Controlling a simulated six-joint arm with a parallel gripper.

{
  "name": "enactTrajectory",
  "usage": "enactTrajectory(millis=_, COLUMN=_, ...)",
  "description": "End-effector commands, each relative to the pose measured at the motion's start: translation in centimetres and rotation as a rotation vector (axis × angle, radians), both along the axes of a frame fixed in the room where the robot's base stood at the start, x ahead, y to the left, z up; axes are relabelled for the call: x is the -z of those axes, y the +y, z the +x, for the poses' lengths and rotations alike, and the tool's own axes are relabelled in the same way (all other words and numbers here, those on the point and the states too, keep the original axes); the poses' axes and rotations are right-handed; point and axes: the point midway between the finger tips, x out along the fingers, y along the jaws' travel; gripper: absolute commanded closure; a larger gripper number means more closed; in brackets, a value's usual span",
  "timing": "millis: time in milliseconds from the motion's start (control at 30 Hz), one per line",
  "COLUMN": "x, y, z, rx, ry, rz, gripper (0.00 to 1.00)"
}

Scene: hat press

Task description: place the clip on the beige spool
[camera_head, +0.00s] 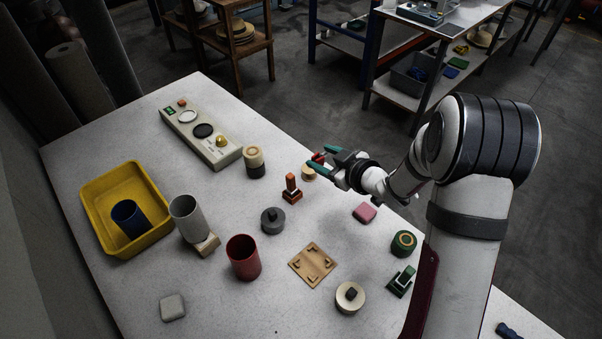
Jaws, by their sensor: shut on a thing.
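My gripper (320,159), with teal fingers, reaches in from the right. It is shut on a small red thing (318,156), which looks like the clip, though the fingers partly hide it. A low round beige piece (308,173), which looks like the beige spool, stands just below the fingertips, partly covered by them. I cannot tell whether the red thing touches it. Another round beige-topped piece with a dark base (254,162) stands to the left, clear of my gripper.
An orange-and-brown stamp-like piece (291,188) stands close to the lower left of my gripper. A grey knobbed weight (272,220), a red cup (243,257) and a wooden plate (312,264) are nearer. A pink block (364,213) lies right. A yellow tray (92,190) is far left.

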Motion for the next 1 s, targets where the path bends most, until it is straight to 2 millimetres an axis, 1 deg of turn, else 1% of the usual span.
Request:
enactTrajectory(millis=33, x=-0.5, y=-1.9, z=1.0, rx=-0.013, ry=-0.005, rz=-0.003, gripper=1.0)
enactTrajectory(millis=67, x=-0.8, y=-3.0, z=1.5, rx=-0.025, ry=-0.004, rz=-0.002, gripper=1.0)
enactTrajectory(millis=100, x=-1.0, y=-4.6, z=2.0, rx=-0.04, ry=-0.003, rz=-0.002, gripper=1.0)
enactTrajectory(millis=133, x=-1.2, y=-5.7, z=2.2, rx=-0.051, ry=-0.003, rz=-0.001, gripper=1.0)
enactTrajectory(millis=200, x=-1.3, y=-7.4, z=2.5, rx=-0.064, ry=0.0, rz=0.001, gripper=1.0)
enactTrajectory(millis=267, x=-1.1, y=-7.9, z=2.7, rx=-0.072, ry=0.002, rz=0.002, gripper=1.0)
enactTrajectory(millis=300, x=-0.7, y=-7.5, z=3.0, rx=-0.076, ry=0.003, rz=0.003, gripper=1.0)
enactTrajectory(millis=367, x=0.3, y=-6.1, z=3.5, rx=-0.081, ry=0.005, rz=0.004, gripper=1.0)
enactTrajectory(millis=500, x=3.0, y=-1.7, z=5.3, rx=-0.082, ry=0.005, rz=0.005, gripper=1.0)
enactTrajectory(millis=600, x=4.6, y=0.6, z=6.3, rx=-0.082, ry=0.005, rz=0.003, gripper=1.0)
enactTrajectory(millis=633, x=4.9, y=1.1, z=6.5, rx=-0.08, ry=0.003, rz=0.003, gripper=1.0)
enactTrajectory(millis=700, x=5.4, y=1.9, z=6.9, rx=-0.08, ry=0.002, rz=0.002, gripper=1.0)
enactTrajectory(millis=767, x=6.1, y=2.3, z=7.1, rx=-0.079, ry=0.004, rz=0.003, gripper=1.0)
enactTrajectory(millis=900, x=8.9, y=2.4, z=7.1, rx=-0.077, ry=0.005, rz=0.002, gripper=1.0)
enactTrajectory(millis=1000, x=9.7, y=2.4, z=7.1, rx=-0.078, ry=0.002, rz=0.003, gripper=1.0)
